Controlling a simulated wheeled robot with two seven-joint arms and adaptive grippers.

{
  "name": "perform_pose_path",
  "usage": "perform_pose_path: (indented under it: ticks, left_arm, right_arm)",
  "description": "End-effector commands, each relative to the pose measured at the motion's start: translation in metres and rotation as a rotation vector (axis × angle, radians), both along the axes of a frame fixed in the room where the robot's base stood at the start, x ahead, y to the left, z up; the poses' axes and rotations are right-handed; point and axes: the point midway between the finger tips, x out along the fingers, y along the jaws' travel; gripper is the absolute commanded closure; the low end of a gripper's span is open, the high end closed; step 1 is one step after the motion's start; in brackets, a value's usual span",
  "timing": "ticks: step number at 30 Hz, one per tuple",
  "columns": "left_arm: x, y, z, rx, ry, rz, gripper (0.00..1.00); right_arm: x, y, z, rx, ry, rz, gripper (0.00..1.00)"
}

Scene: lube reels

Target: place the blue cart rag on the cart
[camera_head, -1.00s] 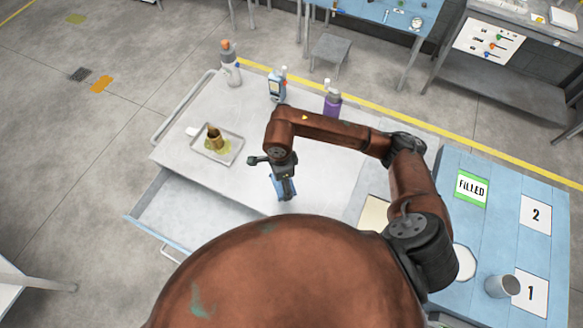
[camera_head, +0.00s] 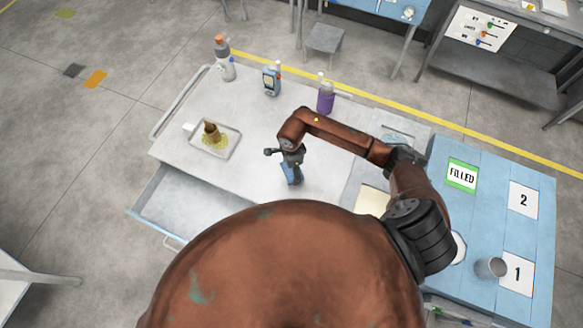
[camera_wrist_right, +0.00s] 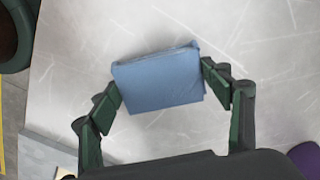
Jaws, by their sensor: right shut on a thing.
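The blue cart rag (camera_wrist_right: 158,80) is a folded cloth held between both fingers of my right gripper (camera_wrist_right: 162,84) in the right wrist view. In the head view, the rag (camera_head: 292,175) shows as a small blue patch under my right gripper (camera_head: 291,165), partly covered by it. The cart (camera_head: 245,108) has a pale grey scratched top, and the rag is over the bare middle of it. I cannot tell whether the rag touches the top. My left gripper is not in view.
An open drawer (camera_head: 190,205) juts out in front. A blue table (camera_head: 490,205) stands right.

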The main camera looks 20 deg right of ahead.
Motion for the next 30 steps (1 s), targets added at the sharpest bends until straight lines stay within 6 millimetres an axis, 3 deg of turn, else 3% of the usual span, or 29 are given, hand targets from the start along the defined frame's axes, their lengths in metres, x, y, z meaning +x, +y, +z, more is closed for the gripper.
perform_pose_path:
  ticks: [8, 9, 16, 26, 30]
  left_arm:
    - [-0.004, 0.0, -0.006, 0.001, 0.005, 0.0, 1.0]
    - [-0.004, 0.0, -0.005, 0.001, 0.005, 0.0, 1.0]
    - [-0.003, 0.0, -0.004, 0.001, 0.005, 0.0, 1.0]
    - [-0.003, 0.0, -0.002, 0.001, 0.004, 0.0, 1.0]
    - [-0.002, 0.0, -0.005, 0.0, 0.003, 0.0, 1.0]
  right_arm:
    - [0.0, 0.0, -0.004, 0.0, 0.0, 0.001, 0.52]
    - [0.0, 0.0, -0.003, 0.001, 0.001, 0.0, 0.26]
    - [0.0, 0.0, -0.003, 0.001, 0.001, 0.0, 0.11]
    - [0.0, 0.001, 0.0, 0.001, 0.001, 0.0, 0.11]
    - [0.002, 0.0, 0.013, 0.0, -0.004, 0.003, 0.11]
